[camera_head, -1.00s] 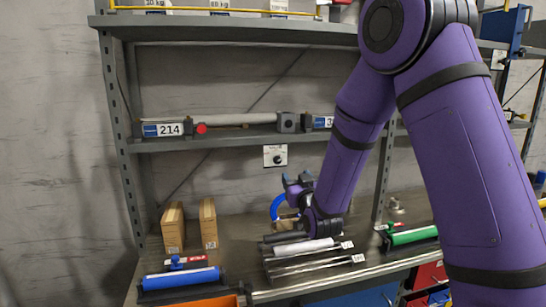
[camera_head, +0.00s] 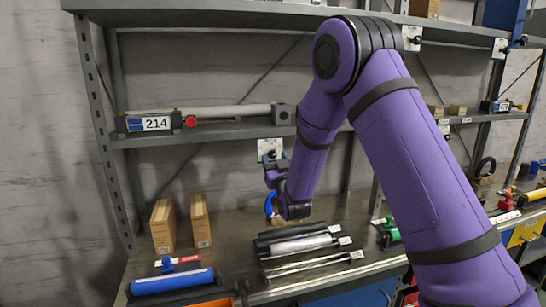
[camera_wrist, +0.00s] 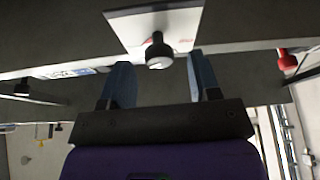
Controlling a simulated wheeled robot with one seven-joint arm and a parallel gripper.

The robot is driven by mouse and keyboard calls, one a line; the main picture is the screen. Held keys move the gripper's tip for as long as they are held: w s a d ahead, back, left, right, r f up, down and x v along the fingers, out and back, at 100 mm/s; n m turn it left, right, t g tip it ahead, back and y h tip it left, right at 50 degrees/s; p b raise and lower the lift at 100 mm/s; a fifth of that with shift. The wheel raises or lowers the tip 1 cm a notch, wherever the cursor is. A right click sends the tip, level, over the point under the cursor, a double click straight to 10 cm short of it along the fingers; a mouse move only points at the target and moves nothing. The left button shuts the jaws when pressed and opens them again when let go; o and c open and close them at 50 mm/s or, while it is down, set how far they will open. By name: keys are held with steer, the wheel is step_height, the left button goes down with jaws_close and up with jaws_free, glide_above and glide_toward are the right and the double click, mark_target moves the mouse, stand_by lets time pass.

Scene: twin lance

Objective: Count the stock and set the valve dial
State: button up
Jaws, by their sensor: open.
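The valve dial is a dark knob (camera_wrist: 158,52) on a white plate (camera_wrist: 128,24) in the wrist view. The same plate (camera_head: 270,147) hangs at the front edge of the middle shelf in the head view. My gripper (camera_wrist: 160,62) is open, with one blue finger on each side of the knob in the picture. I cannot tell whether they touch it. In the head view my gripper (camera_head: 276,168) is just below the plate. Possible stock includes a pale tube (camera_head: 300,245) among dark holders on the bench, a blue tube (camera_head: 173,281) and a long grey tube (camera_head: 235,111) by label 214.
Two cardboard boxes (camera_head: 162,228) (camera_head: 201,222) stand on the bench (camera_head: 232,232) at left. A blue ring (camera_head: 269,204) is partly hidden behind my wrist. The middle shelf (camera_head: 215,132) and upper shelf (camera_head: 215,14) bound the space around my arm. A green item (camera_head: 391,236) lies at right.

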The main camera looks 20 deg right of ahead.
steer(key=shift+x, duration=1.15)
steer(key=c, duration=0.9)
steer(key=shift+c, duration=0.2)
steer(key=shift+n, duration=0.5)
steer(key=n+y, duration=0.2)
steer(key=n, duration=0.2)
steer(key=n+g+y, duration=0.1)
steer(key=n+y, duration=0.1)
steer(key=n, duration=0.2)
steer(key=n+g+y, duration=0.1)
steer(key=n, duration=0.2)
steer(key=n+g+y, duration=0.1)
steer(key=n, duration=0.2)
steer(key=shift+n+g, duration=0.3)
steer(key=shift+n, duration=0.1)
